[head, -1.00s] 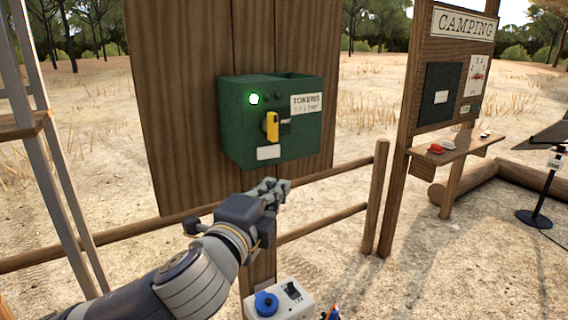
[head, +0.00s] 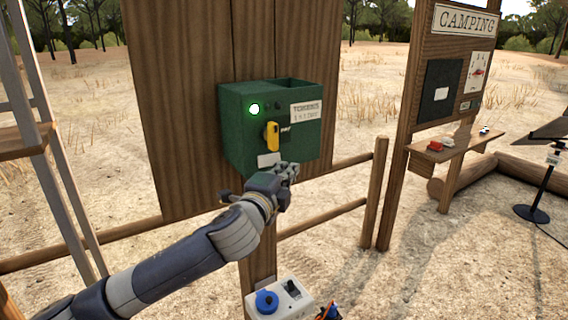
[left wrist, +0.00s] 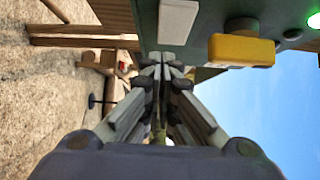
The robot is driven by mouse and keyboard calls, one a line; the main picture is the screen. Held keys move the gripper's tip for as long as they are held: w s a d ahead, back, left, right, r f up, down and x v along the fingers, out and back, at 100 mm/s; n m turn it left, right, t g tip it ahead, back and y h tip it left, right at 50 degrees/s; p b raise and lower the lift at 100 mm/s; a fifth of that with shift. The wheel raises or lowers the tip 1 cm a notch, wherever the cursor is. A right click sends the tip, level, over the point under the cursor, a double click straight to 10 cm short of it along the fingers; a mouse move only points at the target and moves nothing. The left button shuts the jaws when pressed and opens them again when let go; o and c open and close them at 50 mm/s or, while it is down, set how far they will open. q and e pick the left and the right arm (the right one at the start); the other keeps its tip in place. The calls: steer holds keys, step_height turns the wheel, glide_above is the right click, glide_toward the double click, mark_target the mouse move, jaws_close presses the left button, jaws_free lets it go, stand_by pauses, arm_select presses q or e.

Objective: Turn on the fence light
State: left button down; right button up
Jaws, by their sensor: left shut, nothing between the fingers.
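Which control belongs to the fence light cannot be told. My right gripper is out of view.
Wooden fence rails (head: 325,218) run behind my left arm. A camping board (head: 440,85) with a shelf (head: 460,148) holding small items stands at right, beside a black stand (head: 532,214). A metal ladder-like frame (head: 45,150) stands at left.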

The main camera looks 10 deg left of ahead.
arm_select(q)
steer(key=shift+w+a, duration=0.3)
steer(key=shift+d, duration=0.1)
steer(key=shift+w+n+y, duration=0.55)
steer(key=shift+n+y, duration=0.05)
steer(key=shift+y, duration=0.4)
